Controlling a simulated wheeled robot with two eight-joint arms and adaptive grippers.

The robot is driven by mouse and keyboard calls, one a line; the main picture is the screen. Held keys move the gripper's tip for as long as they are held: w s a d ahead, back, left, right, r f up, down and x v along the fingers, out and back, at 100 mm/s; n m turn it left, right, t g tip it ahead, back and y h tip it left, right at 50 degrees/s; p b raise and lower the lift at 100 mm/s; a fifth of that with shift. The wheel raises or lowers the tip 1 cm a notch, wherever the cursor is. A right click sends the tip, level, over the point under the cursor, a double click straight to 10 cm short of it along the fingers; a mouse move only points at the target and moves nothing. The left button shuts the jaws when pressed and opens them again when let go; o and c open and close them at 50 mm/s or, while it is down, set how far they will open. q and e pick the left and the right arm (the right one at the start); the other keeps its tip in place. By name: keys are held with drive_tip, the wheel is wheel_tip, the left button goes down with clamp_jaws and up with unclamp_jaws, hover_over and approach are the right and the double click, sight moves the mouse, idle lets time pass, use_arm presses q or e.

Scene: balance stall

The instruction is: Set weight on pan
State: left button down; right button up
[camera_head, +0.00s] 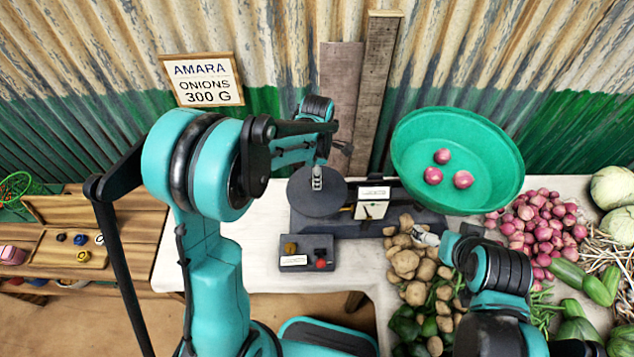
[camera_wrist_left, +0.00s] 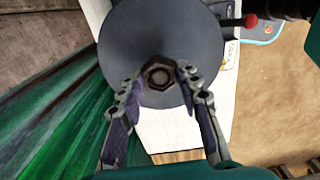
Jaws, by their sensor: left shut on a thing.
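The balance has a dark round pan (camera_head: 302,204) on its left and a green basin (camera_head: 405,160) on its right holding three onions (camera_head: 463,180). In the left wrist view the round pan (camera_wrist_left: 190,30) fills the background. My left gripper (camera_head: 317,178) is over this pan. Its fingers (camera_wrist_left: 160,85) are shut on a dark hexagonal weight (camera_wrist_left: 158,72), which shows from above. I cannot tell whether the weight touches the pan. My right gripper (camera_head: 427,238) is over the potatoes, small and partly hidden by its own arm; its jaw state is unclear.
A small dark box (camera_head: 307,252) with a brass knob and a red knob stands in front of the balance. Potatoes (camera_head: 404,263), onions and green vegetables cover the right side. A wooden tray (camera_head: 62,252) with small coloured weights is at far left. A sign reads "AMARA ONIONS 300 G".

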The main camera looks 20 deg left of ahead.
use_arm(q)
wheel_tip(320, 180, down, 3)
drive_tip(key=shift+r+b, duration=0.15)
drive_tip(key=shift+b, duration=0.15)
drive_tip(key=shift+f, duration=0.25)
drive_tip(key=shift+f, duration=0.2)
drive_tip(key=c, duration=1.1)
unclamp_jaws()
drive_tip(key=shift+r, duration=0.1)
drive_tip(key=shift+o, duration=0.2)
drive_tip(key=shift+r, duration=0.1)
